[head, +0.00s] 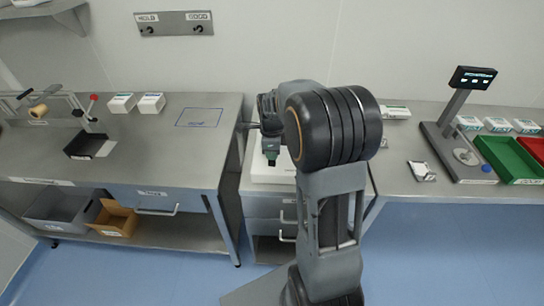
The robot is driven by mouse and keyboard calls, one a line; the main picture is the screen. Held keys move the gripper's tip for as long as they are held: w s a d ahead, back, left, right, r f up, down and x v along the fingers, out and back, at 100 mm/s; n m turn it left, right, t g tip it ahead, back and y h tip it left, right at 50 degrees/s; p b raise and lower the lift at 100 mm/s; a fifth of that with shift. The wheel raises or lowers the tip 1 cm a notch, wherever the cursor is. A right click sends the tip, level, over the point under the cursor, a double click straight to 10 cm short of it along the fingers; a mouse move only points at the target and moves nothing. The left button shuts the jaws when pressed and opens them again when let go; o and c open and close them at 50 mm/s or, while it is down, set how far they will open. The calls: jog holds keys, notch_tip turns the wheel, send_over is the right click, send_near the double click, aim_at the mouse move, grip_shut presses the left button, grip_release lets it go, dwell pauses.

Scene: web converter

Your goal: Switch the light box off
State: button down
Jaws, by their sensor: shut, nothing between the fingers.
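A white flat-topped box that looks like the light box (259,172) sits on the drawer unit between the two steel benches. My arm covers much of its right and back parts. Its switch cannot be made out, and I cannot tell whether it is lit. My gripper (271,158) points down over the left part of the white box, small in the view and partly behind my arm. It is shut and empty. I cannot tell whether the fingertips touch the box.
The left bench (150,160) holds white boxes, a fixture with a red knob (94,97) and a blue outlined area. The right bench holds a stand with a display (473,77), a green tray (505,160) and a red tray. The blue floor in front is open.

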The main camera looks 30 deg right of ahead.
aim_at(272, 163)
jog(key=shift+r+p, duration=1.55)
jog(key=shift+r, duration=0.8)
jog(key=shift+n, duration=1)
jog(key=n, duration=0.1)
jog(key=s+f+n, duration=0.1)
jog(key=n, duration=0.2)
jog(key=shift+s+a+f+n, duration=0.15)
jog(key=shift+s+a+n, duration=0.05)
jog(key=shift+s+n, duration=0.2)
jog(key=s+a+r+n+t, duration=0.2)
jog(key=s+a+r+n, duration=0.2)
jog(key=s+n, duration=0.3)
jog(key=s+a+r+n+t, duration=0.2)
jog(key=s+a+r+n, duration=0.3)
jog(key=n, duration=0.5)
jog(key=shift+s+r+t, duration=0.3)
jog(key=shift+s+r, duration=0.05)
jog(key=shift+s, duration=0.9)
